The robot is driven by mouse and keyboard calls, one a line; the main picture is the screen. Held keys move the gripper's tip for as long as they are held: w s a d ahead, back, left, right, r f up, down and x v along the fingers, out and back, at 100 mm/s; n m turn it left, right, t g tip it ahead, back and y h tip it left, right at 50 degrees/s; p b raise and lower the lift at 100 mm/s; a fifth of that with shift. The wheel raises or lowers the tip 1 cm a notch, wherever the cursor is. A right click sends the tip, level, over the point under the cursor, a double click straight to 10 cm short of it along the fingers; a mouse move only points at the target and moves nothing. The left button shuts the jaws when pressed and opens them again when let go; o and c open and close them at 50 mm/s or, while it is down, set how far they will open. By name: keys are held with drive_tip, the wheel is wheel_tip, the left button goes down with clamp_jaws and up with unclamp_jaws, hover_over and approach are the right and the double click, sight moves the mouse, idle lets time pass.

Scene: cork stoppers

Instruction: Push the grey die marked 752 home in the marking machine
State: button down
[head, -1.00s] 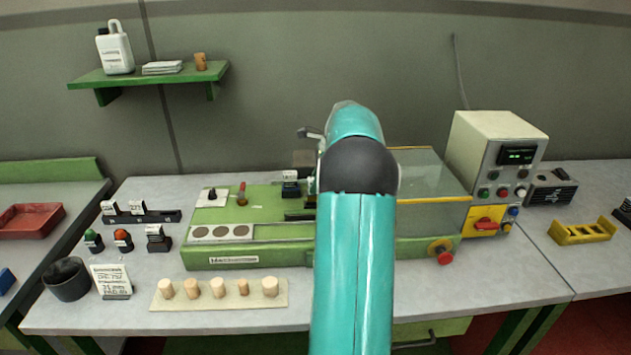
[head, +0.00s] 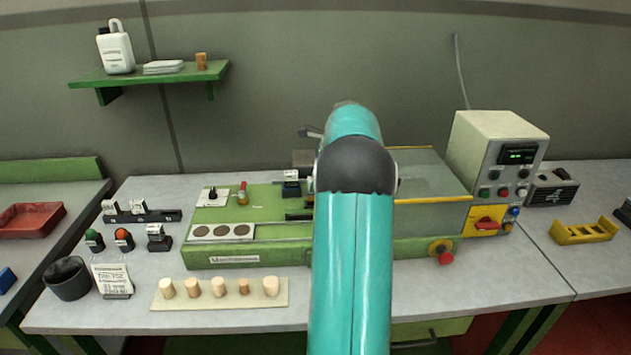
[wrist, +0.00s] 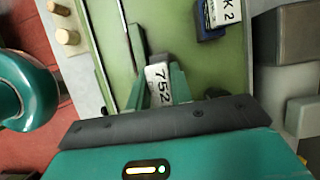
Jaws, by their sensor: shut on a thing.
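The grey die (wrist: 158,84) shows its white face marked 752 in the wrist view, at the near end of a dark block. My gripper (wrist: 161,92) is shut on it, with a green finger on each side. The die is over the green bed of the marking machine (wrist: 114,40). I cannot tell how far it sits in its seat. In the head view, the machine (head: 262,212) stands mid-table, and my arm hides the gripper and the die.
A dark blue block with a white label (head: 291,184) stands on the machine and appears in the wrist view (wrist: 209,28). A board of corks (head: 205,300) lies in front. A control box (head: 490,150) stands right.

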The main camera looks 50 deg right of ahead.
drive_tip(key=shift+f, duration=1.65)
idle(1.4)
drive_tip(key=c, duration=1.2)
unclamp_jaws()
drive_tip(key=shift+o, duration=0.2)
drive_tip(key=v, duration=1.4)
drive_tip(key=shift+f, duration=0.1)
